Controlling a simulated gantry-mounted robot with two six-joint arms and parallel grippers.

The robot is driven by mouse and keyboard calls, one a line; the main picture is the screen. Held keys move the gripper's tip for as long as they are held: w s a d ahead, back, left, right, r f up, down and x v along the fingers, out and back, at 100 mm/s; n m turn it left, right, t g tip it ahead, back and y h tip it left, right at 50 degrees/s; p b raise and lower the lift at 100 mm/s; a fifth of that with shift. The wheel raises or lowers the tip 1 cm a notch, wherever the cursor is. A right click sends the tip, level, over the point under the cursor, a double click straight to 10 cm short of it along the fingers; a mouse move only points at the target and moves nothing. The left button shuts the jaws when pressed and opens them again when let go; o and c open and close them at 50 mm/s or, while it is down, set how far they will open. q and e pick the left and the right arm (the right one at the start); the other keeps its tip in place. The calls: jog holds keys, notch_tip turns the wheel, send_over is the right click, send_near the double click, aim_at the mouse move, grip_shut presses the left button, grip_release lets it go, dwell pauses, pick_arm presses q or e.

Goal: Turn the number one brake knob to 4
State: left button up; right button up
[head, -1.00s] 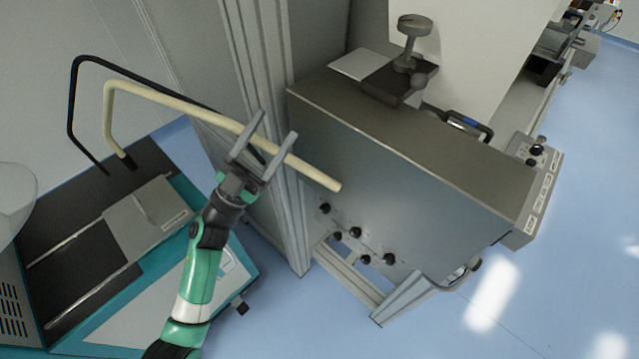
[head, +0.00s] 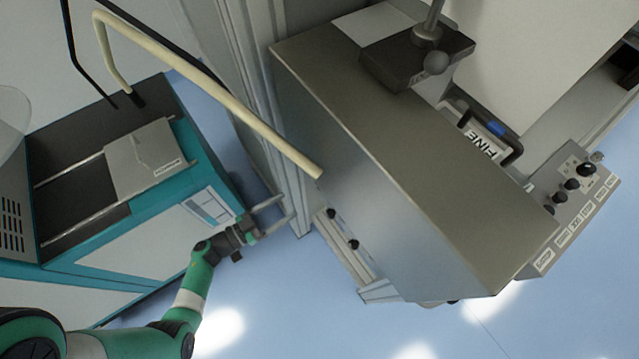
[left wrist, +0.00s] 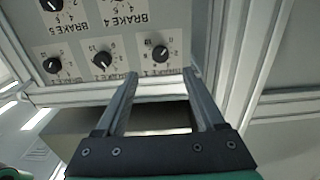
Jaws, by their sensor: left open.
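In the left wrist view a panel of black brake knobs on pale, upside-down labelled plates fills the top. The rightmost lower knob (left wrist: 160,53) has a label that seems to read BRAKE 1; its setting is too small to read. My left gripper (left wrist: 160,75) is open and empty, its two fingers pointing at the panel. This knob appears between and just beyond the fingertips; I see no contact. In the head view my left gripper (head: 284,208) is low, left of the grey cabinet, whose side shows two black knobs (head: 343,229). My right gripper is not in view.
A bent cream rail (head: 220,105) crosses above my left arm to the grey cabinet (head: 400,150). A teal machine (head: 200,175) stands at left. A sloped control box (head: 575,205) is at right. Blue floor is clear in front.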

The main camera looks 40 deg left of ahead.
pick_arm(q)
jog(key=w+d+b, duration=0.2)
jog(key=w+b, duration=0.1)
jog(key=w, duration=0.8)
jog(key=shift+b, duration=0.3)
grip_shut()
